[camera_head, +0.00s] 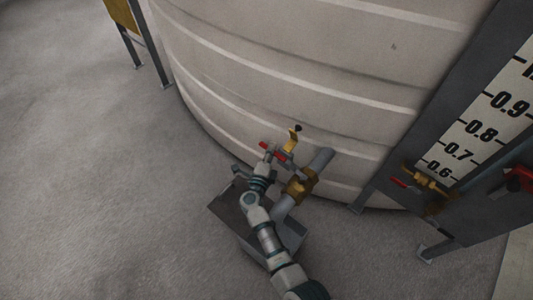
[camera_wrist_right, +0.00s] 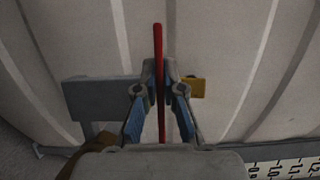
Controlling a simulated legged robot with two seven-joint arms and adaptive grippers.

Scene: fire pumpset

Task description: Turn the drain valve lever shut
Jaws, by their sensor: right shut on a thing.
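The drain valve's brass body (camera_head: 299,183) sits on a grey pipe at the foot of the tank. Its red lever (camera_wrist_right: 158,60) runs lengthwise between the blue finger pads in the wrist view. My right gripper (camera_head: 272,154) is shut on this lever, and the fingers (camera_wrist_right: 160,95) lie on both sides of it. In the head view, red parts of the lever (camera_head: 280,155) show at the fingers. The rest of the lever is hidden behind my gripper. A brass part (camera_wrist_right: 85,152) shows at the lower left of the wrist view. My left gripper is out of view.
The big pale ribbed tank (camera_head: 300,65) stands right behind the valve. A yellow tag-like piece (camera_head: 293,138) is beside the gripper. A grey open box (camera_head: 288,238) stands below the pipe. A level gauge board (camera_head: 480,130) and another red-handled valve (camera_head: 405,184) are at right. Floor at left is clear.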

